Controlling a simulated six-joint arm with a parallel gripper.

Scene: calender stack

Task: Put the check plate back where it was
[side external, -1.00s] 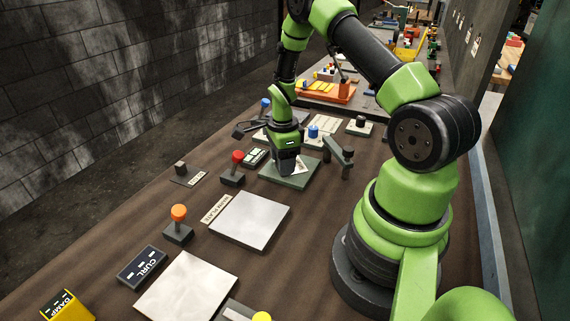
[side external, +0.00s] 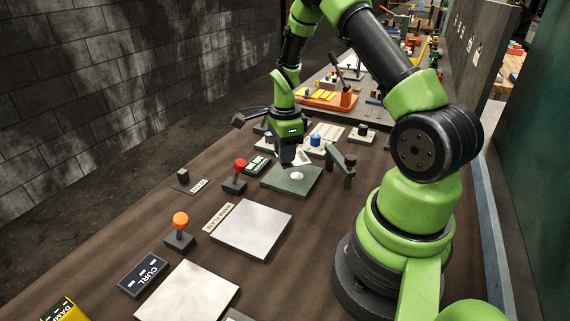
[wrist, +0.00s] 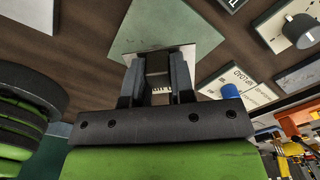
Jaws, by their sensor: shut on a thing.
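My gripper (side external: 288,163) is shut and sits above the back edge of a dark green square plate (side external: 287,184) on the table. A white piece with dark marks (side external: 304,158) shows beside the fingertips. In the wrist view a pale lettered strip (wrist: 161,87) shows between the fingers (wrist: 159,72), below a dark block (wrist: 158,62). The fingers hide most of the held thing, and I cannot read its lettering. The green plate also shows beyond the fingers in the wrist view (wrist: 170,22).
A dark post (side external: 347,170) stands right of the green plate. A red knob (side external: 240,165) and an orange knob (side external: 180,220) stand to the left. A pale labelled plate (side external: 252,229) lies nearer the camera. A blue knob (side external: 316,139) is behind.

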